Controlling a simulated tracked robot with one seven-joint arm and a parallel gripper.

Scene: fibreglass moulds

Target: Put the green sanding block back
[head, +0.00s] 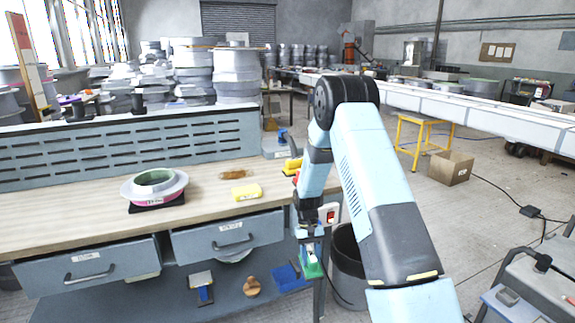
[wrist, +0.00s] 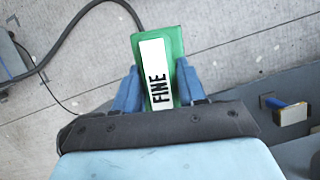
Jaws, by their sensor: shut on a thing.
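The green sanding block (wrist: 173,45) has a white label reading "FINE". In the wrist view it sits between the two blue fingers of my gripper (wrist: 157,85), which is shut on it. In the head view my gripper (head: 311,246) points down at the right end of the bench, and the green block (head: 312,268) hangs below it. The block is held at about the height of the lower shelf (head: 225,297), close to a flat blue patch (head: 288,279) on that shelf. From the head view I cannot tell the gap between block and shelf.
The workbench (head: 100,222) carries a round mould (head: 155,187) and a yellow block (head: 247,192). Two grey drawers (head: 228,236) hang below the top. A wooden-knobbed tool (head: 252,287) and a blue-handled tool (head: 203,288) lie on the shelf. A grey bin (head: 347,270) stands right of my gripper.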

